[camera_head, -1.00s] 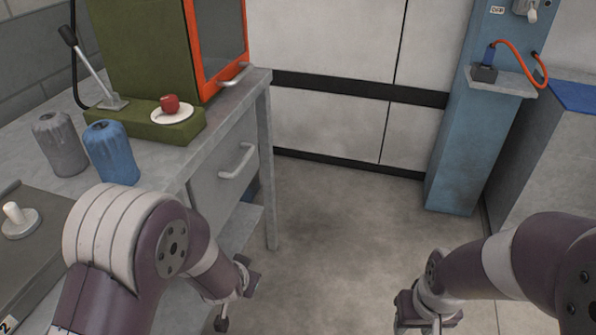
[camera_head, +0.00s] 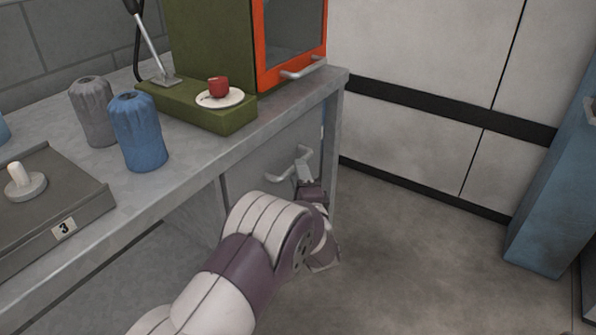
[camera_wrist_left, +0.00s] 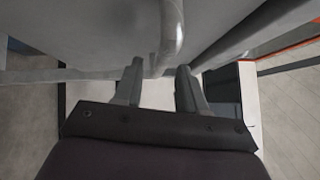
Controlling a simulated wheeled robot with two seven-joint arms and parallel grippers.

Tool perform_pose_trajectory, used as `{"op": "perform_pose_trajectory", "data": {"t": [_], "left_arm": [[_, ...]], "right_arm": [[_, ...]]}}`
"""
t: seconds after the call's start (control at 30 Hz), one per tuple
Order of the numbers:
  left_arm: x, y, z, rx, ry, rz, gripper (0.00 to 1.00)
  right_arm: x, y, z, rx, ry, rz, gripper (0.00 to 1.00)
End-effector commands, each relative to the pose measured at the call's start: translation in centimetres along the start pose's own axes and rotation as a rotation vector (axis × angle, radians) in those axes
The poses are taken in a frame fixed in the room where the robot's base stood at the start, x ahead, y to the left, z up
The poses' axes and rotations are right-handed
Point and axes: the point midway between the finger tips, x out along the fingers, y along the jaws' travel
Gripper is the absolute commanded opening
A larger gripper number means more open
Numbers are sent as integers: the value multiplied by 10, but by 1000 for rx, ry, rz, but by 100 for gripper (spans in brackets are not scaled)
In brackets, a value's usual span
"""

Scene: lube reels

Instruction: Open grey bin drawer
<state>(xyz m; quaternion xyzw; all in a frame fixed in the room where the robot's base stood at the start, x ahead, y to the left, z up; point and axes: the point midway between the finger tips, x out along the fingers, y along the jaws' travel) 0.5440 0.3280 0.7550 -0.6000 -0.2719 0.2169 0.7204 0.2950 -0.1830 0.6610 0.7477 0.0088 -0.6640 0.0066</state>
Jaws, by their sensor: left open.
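The grey bin drawer (camera_head: 252,168) is under the right end of the workbench, and its front looks flush with the bench frame. Its pale bar handle (camera_head: 279,177) is partly hidden by my left gripper (camera_head: 307,178). My left gripper is open, with its fingers at the handle. In the left wrist view, the handle (camera_wrist_left: 171,30) runs down towards the gap between the two fingertips (camera_wrist_left: 159,72). I cannot tell whether the fingers touch it. My right gripper is out of view.
On the grey benchtop (camera_head: 190,175) stand a blue canister (camera_head: 138,130), a grey canister (camera_head: 92,110) and a green cabinet with an orange-framed door (camera_head: 262,50). A red cup (camera_head: 218,86) sits on a saucer. The floor (camera_head: 420,260) to the right is clear.

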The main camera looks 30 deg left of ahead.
Motion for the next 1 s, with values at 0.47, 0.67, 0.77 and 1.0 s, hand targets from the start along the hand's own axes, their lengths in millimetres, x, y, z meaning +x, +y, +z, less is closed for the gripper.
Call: {"op": "perform_pose_trajectory", "data": {"t": [0.47,0.67,0.77,1.0], "left_arm": [[37,0,0,0,3,1,41],[37,0,0,0,3,1,0],[37,0,0,0,3,1,0],[27,-5,-11,1,5,4,0]], "right_arm": [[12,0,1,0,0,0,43],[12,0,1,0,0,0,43],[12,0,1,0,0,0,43],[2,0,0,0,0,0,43]]}}
